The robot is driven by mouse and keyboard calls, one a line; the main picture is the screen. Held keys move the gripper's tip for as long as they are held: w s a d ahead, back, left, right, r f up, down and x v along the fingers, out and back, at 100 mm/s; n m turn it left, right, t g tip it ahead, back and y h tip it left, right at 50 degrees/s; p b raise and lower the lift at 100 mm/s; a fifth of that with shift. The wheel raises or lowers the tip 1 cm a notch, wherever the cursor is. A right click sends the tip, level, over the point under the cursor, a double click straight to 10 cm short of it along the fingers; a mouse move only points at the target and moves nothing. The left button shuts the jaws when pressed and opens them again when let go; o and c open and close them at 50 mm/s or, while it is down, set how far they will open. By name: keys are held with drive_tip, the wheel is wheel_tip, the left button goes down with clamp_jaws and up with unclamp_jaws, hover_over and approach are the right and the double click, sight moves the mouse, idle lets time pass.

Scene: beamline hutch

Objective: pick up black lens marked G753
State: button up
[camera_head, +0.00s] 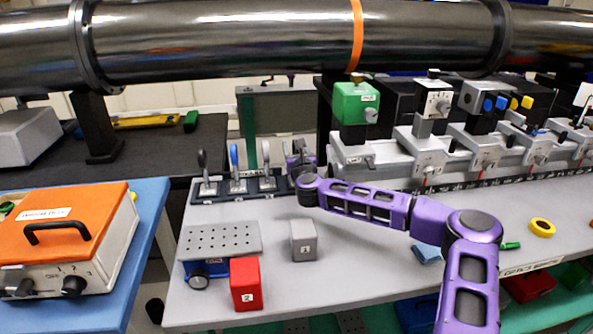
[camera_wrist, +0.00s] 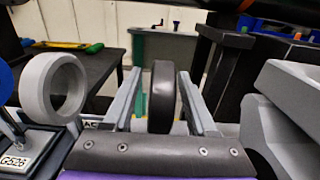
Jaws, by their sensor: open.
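A black lens (camera_wrist: 162,97) shows edge-on in the wrist view, upright between the two fingers of my gripper (camera_wrist: 158,75). The fingers are open, with a visible gap on each side of the lens. Its marking is not visible, so I cannot read G753. In the head view my gripper (camera_head: 303,163) is at the right end of the lens rack (camera_head: 240,192), and the arm largely hides the lens there.
A blue lens (camera_head: 233,156) stands farther left in the rack. A grey rail assembly (camera_head: 375,155) with a green block (camera_head: 356,103) is close right of my gripper. A grey block (camera_head: 303,240) and red block (camera_head: 245,284) stand in front.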

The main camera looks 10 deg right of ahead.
clamp_jaws()
idle(1.3)
